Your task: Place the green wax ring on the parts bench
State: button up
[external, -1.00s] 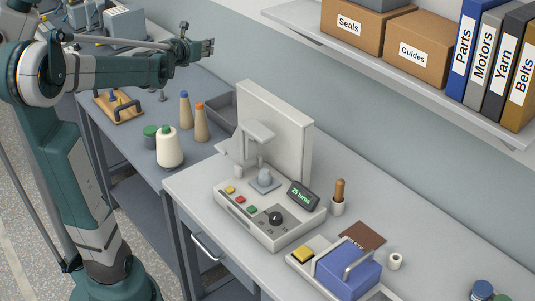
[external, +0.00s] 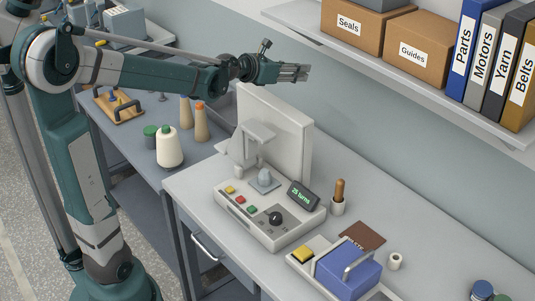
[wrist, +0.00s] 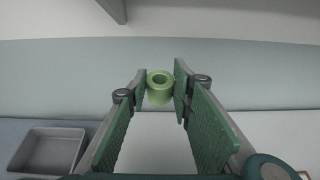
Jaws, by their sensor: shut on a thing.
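The green wax ring (wrist: 160,88) is a short pale green cylinder with a hole in its top. In the wrist view it sits between the tips of my gripper (wrist: 161,90), which is shut on it. In the external view my gripper (external: 296,72) is raised above the upright panel of the grey machine, and I cannot make out the ring there. A light grey bench (external: 240,279) carries the machine. A darker bench (external: 128,146) stands to its left. I cannot tell which one is the parts bench.
The grey machine (external: 268,215) has a tall back panel below my gripper. A blue box (external: 347,272), a white roll (external: 396,261) and a handled tool (external: 339,192) stand on the light bench. A shelf (external: 430,95) overhangs at right.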

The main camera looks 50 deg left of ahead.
jog(key=w+d+m+g+h, duration=0.25)
jog(key=d+m+h, duration=0.5)
jog(key=d, duration=2.75)
jog(key=s+d+r+m+g+h, duration=0.1)
jog(key=s+d+m+g+h, duration=0.2)
jog(key=d, duration=0.8)
jog(key=s+d+r+m+g+h, duration=0.1)
jog(key=s+d+m+g, duration=0.1)
jog(key=s+d, duration=0.65)
jog(key=s+d+r+m+g+h, duration=0.2)
jog(key=d+g, duration=0.1)
jog(key=d, duration=1.1)
notch_tip(320, 180, down, 25)
jog(key=shift+w+a, duration=0.15)
jog(key=shift+w, duration=0.15)
jog(key=shift+f+b, duration=0.85)
jog(key=shift+f, duration=2.2)
